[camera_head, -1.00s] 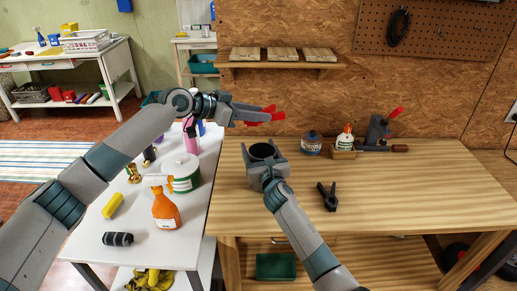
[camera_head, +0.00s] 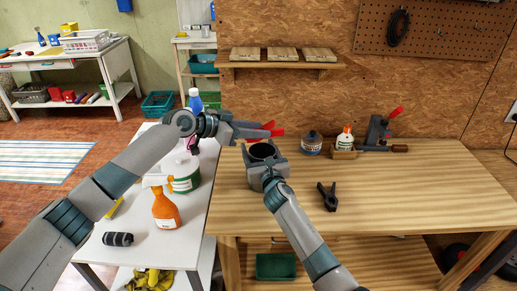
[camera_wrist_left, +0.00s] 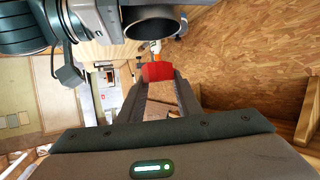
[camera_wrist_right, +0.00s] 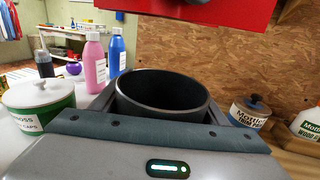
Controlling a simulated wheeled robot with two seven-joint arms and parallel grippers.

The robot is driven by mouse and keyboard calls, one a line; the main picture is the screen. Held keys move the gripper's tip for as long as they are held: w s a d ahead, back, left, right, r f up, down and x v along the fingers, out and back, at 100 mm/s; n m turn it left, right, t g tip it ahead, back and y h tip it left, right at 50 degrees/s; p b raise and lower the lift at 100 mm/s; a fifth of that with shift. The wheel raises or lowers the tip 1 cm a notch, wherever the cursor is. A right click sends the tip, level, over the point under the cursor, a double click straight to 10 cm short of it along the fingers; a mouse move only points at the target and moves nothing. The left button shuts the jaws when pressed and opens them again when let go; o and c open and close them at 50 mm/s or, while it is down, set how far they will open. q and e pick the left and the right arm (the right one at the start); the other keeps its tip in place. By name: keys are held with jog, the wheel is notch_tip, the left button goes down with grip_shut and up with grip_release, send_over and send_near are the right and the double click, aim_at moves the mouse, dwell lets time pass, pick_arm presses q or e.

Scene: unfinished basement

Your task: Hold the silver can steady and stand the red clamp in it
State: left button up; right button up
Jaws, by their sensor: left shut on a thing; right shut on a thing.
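The silver can (camera_head: 262,150) stands on the wooden workbench near its left edge, its dark open mouth facing up. My right gripper (camera_head: 266,166) is shut around it, and the can's rim (camera_wrist_right: 122,100) shows between the fingers in the right wrist view. My left gripper (camera_head: 258,132) is shut on the red clamp (camera_head: 272,132) and holds it just above and behind the can's mouth. Red parts of the clamp (camera_wrist_left: 157,71) show between the left fingers, and a large red part (camera_wrist_right: 215,12) hangs over the can in the right wrist view. The clamp's other parts are mostly hidden.
A black clamp (camera_head: 328,196) lies on the bench right of the can. A blue-grey pot (camera_head: 312,144), a white glue bottle (camera_head: 345,139) and a vise (camera_head: 377,133) stand behind. The white table (camera_head: 140,212) at left holds an orange spray bottle (camera_head: 166,210) and a green-banded tin (camera_head: 184,175).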

pick_arm(q)
jog(key=shift+f, duration=1.5)
jog(key=o, duration=1.2)
jog(key=shift+c, duration=0.2)
jog(key=shift+s+a, duration=0.1)
jog(key=shift+a, duration=0.05)
jog(key=v, duration=1.1)
jog(key=shift+a+r, duration=0.2)
jog(key=shift+a, duration=0.1)
jog(key=shift+s, duration=0.1)
